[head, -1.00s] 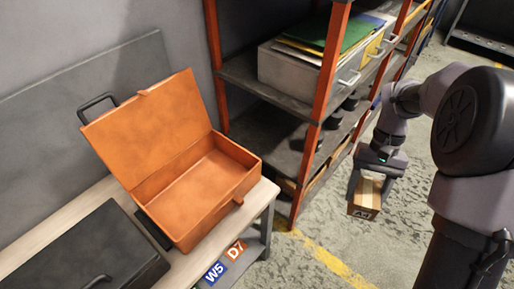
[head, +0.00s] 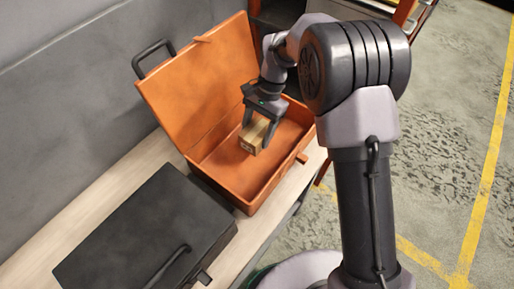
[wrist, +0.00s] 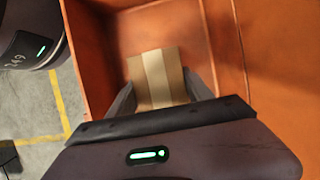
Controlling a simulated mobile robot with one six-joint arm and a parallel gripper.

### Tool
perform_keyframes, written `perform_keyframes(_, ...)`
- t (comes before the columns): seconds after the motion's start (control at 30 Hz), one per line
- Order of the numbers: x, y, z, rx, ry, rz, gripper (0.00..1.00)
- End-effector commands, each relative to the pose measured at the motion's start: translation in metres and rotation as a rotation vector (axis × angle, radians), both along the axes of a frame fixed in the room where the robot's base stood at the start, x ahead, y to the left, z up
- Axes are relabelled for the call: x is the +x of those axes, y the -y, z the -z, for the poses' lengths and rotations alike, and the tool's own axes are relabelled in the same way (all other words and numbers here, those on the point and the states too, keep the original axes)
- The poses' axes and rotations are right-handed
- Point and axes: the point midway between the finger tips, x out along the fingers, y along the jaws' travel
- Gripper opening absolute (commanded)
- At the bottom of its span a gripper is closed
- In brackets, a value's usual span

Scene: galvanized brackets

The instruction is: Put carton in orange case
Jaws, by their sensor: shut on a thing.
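The orange case (head: 222,186) stands open on the bench, its lid (head: 196,84) tilted back against the wall side. My gripper (head: 257,134) is over the case's tray and shut on the small brown carton (head: 253,137). In the wrist view the carton (wrist: 157,78) with its pale tape strip sits between the two fingers (wrist: 160,98), with the case's orange floor (wrist: 128,42) and walls around it. I cannot tell whether the carton touches the case floor. The carton's far side is hidden by the gripper.
A closed black case (head: 145,235) lies on the bench (head: 95,222) beside the orange one. A grey wall (head: 70,100) is behind. The concrete floor (head: 440,150) with yellow lines is open at the right. The tray around the carton looks empty.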

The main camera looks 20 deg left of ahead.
Motion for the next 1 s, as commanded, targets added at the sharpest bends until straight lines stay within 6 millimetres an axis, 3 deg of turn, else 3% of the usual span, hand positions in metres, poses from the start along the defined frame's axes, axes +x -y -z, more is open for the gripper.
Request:
perform_keyframes(0.03,0.0,0.0,0.015,-0.001,-0.001,0.001,0.08)
perform_keyframes(0.23,0.0,0.001,0.056,0.0,-0.001,0.0,0.08)
perform_keyframes(0.6,0.0,0.001,0.06,0.0,0.001,-0.001,0.08)
perform_keyframes(0.63,0.0,0.001,0.059,0.0,0.001,-0.001,0.65)
perform_keyframes(0.7,0.0,0.001,0.059,0.0,0.001,-0.001,0.78)
perform_keyframes(1.0,0.0,0.001,0.058,0.0,0.001,-0.001,0.81)
